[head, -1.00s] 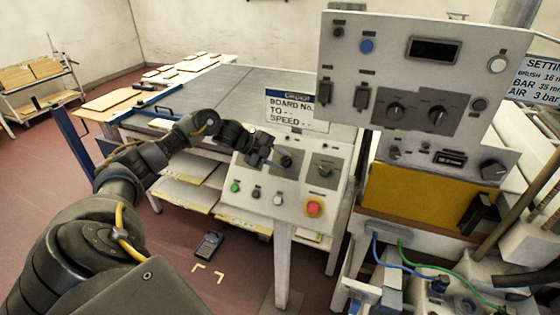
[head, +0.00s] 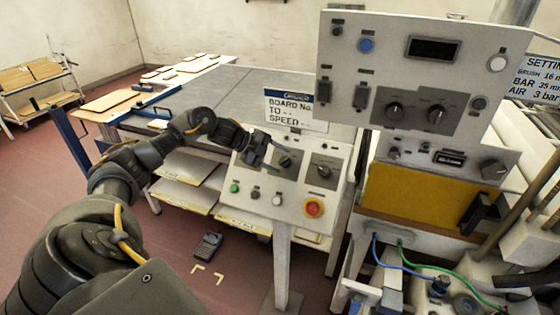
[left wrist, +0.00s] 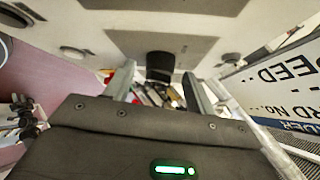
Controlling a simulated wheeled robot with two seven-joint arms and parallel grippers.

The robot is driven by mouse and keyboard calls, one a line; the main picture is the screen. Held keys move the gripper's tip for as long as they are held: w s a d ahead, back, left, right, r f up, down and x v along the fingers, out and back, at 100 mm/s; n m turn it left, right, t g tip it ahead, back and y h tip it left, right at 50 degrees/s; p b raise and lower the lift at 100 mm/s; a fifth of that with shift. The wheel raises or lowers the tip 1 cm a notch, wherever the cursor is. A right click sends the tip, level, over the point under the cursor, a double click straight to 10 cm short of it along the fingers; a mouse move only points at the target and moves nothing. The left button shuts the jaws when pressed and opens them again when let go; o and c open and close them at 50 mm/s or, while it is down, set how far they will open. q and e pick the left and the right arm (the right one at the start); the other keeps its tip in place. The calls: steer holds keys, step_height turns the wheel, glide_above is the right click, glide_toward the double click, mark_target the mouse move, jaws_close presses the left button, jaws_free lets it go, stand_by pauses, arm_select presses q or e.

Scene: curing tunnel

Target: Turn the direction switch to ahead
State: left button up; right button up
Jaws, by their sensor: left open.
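The sloped control console (head: 250,208) carries two dark rotary switches on grey plates, a left one (head: 285,161) and a right one (head: 323,171). Their labels are too small to read, so I cannot tell which is the direction switch. My left gripper (head: 262,150) is open, just left of the left switch and close to the panel. In the left wrist view a black knob (left wrist: 160,64) shows beyond and between the two spread fingers, apparently not gripped. My right gripper is not in view.
Below the switches sit green, black and white buttons and a red emergency stop (head: 313,208). A sign (head: 296,109) stands behind the console. A taller control panel (head: 346,90) rises at the right. A handheld device (head: 208,245) lies on the floor.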

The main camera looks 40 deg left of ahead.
arm_select(q)
steer(key=b+v, duration=0.3)
steer(key=v, duration=0.6)
steer(key=shift+s+b, duration=0.2)
steer(key=shift+b, duration=0.2)
steer(key=shift+a+r, duration=0.1)
steer(key=shift+a, duration=0.05)
